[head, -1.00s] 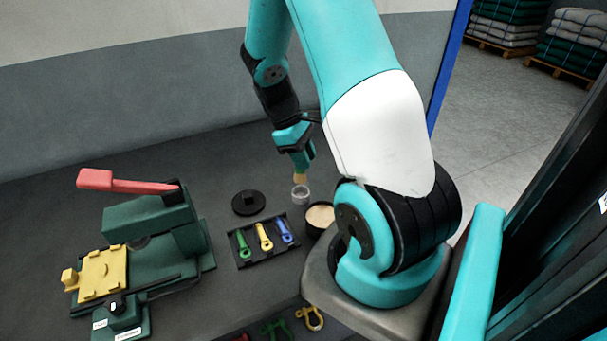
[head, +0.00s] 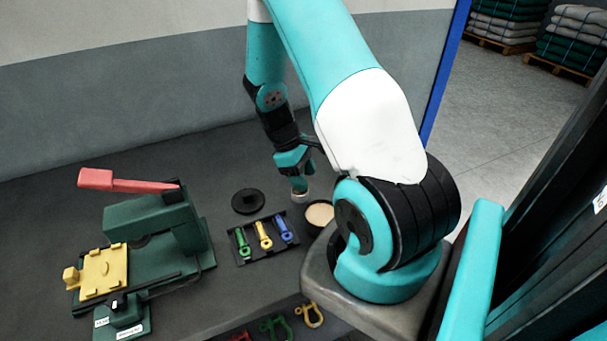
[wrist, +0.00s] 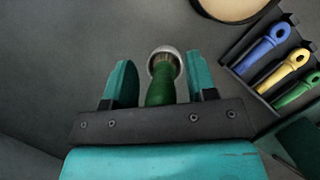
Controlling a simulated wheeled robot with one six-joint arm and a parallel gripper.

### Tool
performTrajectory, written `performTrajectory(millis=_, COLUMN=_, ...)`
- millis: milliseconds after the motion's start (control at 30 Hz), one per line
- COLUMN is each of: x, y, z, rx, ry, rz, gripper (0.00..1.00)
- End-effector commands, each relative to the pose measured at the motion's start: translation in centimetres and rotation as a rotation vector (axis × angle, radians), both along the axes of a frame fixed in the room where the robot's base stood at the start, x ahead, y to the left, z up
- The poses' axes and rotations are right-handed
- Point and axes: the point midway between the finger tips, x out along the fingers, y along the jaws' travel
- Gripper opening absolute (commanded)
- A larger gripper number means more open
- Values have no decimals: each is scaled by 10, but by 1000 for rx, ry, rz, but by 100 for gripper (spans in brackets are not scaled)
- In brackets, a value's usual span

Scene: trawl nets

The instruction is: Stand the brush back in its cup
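The brush shows in the wrist view as a green handle (wrist: 160,90) between my two teal fingers, its far end inside the round rim of the small grey cup (wrist: 178,58). The handle looks roughly upright. My gripper (wrist: 161,82) is open, with a gap on each side of the handle. In the head view my gripper (head: 299,187) is right above the cup (head: 300,197), pointing down, and hides most of the brush.
A round black bowl with tan contents (head: 320,214) stands close by the cup. A black tray (head: 262,255) of green, yellow and blue tools and a black disc (head: 248,201) lie to the left. A green press (head: 150,240) with a red lever stands farther left.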

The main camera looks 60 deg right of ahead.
Motion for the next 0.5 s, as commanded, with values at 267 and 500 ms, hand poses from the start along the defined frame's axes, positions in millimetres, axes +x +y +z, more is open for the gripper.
performTrajectory(millis=267, x=0, y=0, z=2, rx=0, ry=0, rz=0, gripper=52)
performTrajectory(millis=500, x=13, y=2, z=29, rx=-3, ry=-7, rz=3, gripper=52)
